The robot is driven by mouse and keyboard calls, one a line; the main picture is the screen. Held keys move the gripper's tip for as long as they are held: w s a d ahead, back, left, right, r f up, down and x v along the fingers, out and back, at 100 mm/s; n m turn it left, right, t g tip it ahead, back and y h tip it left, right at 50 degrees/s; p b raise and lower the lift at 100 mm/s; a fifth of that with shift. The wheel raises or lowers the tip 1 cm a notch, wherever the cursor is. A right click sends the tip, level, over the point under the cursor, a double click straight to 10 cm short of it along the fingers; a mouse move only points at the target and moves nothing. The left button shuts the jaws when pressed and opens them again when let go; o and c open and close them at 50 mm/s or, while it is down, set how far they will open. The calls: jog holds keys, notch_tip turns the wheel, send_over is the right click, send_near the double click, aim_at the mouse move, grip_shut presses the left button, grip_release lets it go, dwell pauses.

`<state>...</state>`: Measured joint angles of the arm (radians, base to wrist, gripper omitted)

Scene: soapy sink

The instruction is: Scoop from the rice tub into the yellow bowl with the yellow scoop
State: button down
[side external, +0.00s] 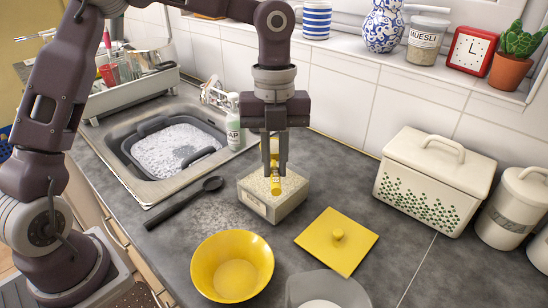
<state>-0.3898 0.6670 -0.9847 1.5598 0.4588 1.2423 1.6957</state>
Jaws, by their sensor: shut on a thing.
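My gripper (275,168) points straight down over the rice tub and is shut on the yellow scoop (277,187). The scoop is upright, with its lower end at the rice in the tub; I cannot tell how deep it reaches. The rice tub (262,208) is a cream, square-sided box full of pale grains, standing on the dark counter. The yellow bowl (205,269) stands in front of the tub, nearer the camera, with a paler yellow area on its bottom. I cannot tell whether that is rice or the bowl's inside.
A yellow lid (355,247) with a knob lies right of the tub. A clear container (325,291) stands at the front edge. A black spoon (182,204) lies left of the tub. The sink (152,190) holds a soapy basin; a soap bottle (235,130) stands behind. A bread bin (432,188) stands right.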

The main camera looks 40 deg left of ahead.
jog(key=s+d+n+t, duration=0.2)
jog(key=s+d+n, duration=0.75)
jog(key=n, duration=0.85)
notch_tip(320, 180, down, 6)
jog(key=a+m+g+h, duration=0.1)
jog(key=g+h, duration=0.8)
jog(key=g, duration=0.2)
jog(key=r+t+y, duration=0.1)
jog(key=t+y, duration=0.2)
jog(key=r+t+y, duration=0.2)
jog(key=t+y, duration=0.1)
jog(key=t, duration=0.1)
jog(key=r+n+t+y, duration=0.1)
jog(key=t+y, duration=0.2)
jog(key=shift+d+r+t, duration=0.2)
jog(key=shift+d+t, duration=0.05)
jog(key=shift+t, duration=0.15)
